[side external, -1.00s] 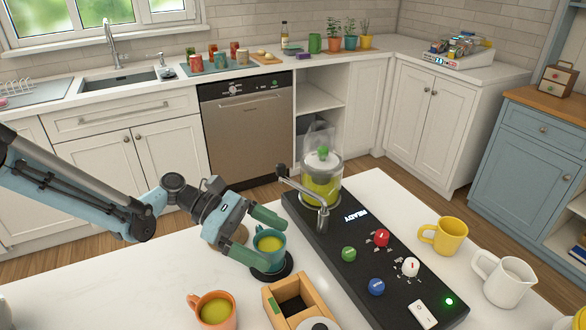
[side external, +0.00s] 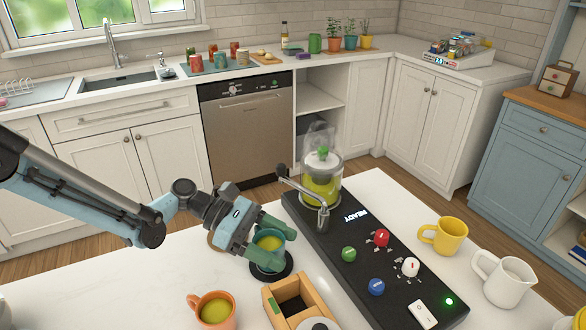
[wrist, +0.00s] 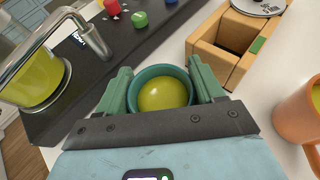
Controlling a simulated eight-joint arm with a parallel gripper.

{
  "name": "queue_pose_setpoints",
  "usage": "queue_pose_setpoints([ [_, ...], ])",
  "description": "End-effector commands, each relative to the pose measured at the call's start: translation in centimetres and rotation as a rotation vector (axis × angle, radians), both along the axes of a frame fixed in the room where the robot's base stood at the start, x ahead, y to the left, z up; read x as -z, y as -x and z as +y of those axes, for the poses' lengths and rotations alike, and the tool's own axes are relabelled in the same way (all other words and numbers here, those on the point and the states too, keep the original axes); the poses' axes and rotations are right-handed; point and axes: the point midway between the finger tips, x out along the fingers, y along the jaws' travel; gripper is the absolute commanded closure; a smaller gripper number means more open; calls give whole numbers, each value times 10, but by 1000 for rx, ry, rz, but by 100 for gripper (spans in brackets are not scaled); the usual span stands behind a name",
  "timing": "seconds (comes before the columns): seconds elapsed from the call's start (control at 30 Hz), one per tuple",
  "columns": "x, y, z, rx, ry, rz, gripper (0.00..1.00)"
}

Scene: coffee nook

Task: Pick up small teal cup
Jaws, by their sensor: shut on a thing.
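The small teal cup (side external: 270,241) holds yellow-green liquid and stands upright at the black round coaster (side external: 283,275) on the white counter. My gripper (side external: 268,245) is shut on the cup, with one green finger on each side of it. In the wrist view the cup (wrist: 162,92) sits between the two green fingers, its rim and liquid seen from above. I cannot tell whether the cup's base is lifted off the coaster.
A black machine panel (side external: 345,240) with a glass jar and metal spout (side external: 322,215) stands just right of the cup. A wooden box (side external: 302,288) is in front. An orange mug (side external: 213,310) is at front left; a yellow mug (side external: 450,236) and white pitcher (side external: 510,280) are at right.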

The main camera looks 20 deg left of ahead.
Motion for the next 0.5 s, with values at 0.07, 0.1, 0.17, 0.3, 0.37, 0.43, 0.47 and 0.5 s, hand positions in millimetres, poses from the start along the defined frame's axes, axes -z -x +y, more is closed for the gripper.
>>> queue_pose_setpoints([
  [0.07, 1, 1, 0, 4, -2, 3, 78],
  [0.1, 1, 1, 0, 4, -2, 3, 78],
  [0.17, 0, 1, 0, 4, -2, 3, 78],
  [0.3, -6, 1, 0, 3, -2, 2, 78],
  [0.37, -11, 1, 0, 2, -1, 2, 78],
  [0.43, -18, 1, 0, 2, -1, 2, 78],
  [0.47, -22, 1, 0, 2, -1, 2, 78],
  [0.5, -28, 1, 0, 2, -1, 2, 78],
])
